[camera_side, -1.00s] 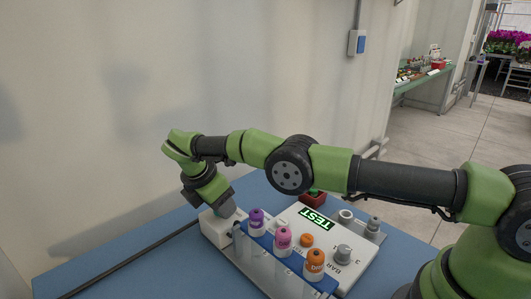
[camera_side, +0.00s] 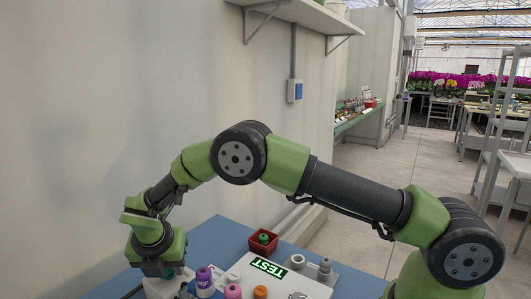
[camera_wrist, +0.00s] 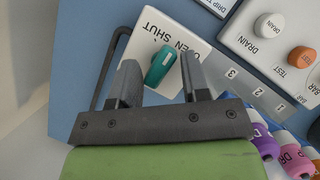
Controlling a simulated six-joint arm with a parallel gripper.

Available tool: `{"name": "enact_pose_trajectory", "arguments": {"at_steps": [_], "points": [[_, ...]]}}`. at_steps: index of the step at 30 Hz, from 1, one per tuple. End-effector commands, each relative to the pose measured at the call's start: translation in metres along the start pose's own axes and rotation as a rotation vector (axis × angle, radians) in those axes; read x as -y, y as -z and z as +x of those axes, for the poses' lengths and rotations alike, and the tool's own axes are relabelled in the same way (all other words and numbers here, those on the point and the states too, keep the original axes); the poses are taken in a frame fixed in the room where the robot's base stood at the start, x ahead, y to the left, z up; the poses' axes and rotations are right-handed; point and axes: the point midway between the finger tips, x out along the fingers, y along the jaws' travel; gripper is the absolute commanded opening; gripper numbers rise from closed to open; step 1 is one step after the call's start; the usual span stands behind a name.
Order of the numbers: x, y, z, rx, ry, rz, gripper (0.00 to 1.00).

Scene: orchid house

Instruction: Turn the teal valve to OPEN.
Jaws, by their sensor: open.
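The teal valve (camera_wrist: 161,65) is a bar-shaped handle on a white box (camera_wrist: 146,40) in the wrist view. The box is marked SHUT and OPEN beside the handle's upper end. The handle lies slanted, and I cannot tell which mark it points at. My gripper (camera_wrist: 158,60) is open, with one dark finger on each side of the handle. I cannot tell whether either finger touches it. In the side view my gripper (camera_side: 165,270) is low over the white box (camera_side: 163,288), and the valve is hidden there.
A white panel with a lit TEST display (camera_side: 267,267) and several knobs stands right of the box. Purple (camera_side: 204,281) and pink (camera_side: 233,291) capped vials are close to my gripper. A red container (camera_side: 263,244) is behind them. A dark cable (camera_wrist: 105,65) lies left of the box.

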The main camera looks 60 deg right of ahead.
Motion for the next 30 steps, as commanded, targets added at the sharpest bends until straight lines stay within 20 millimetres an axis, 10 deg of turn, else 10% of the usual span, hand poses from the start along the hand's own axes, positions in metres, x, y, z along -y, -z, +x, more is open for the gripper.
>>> {"name": "enact_pose_trajectory", "arguments": {"at_steps": [16, 30], "points": [[0.003, 0.0, -0.104, 0.002, -0.042, -0.09, 0.43], [0.064, -0.033, -0.177, -0.129, -0.109, 0.61, 0.43]]}}
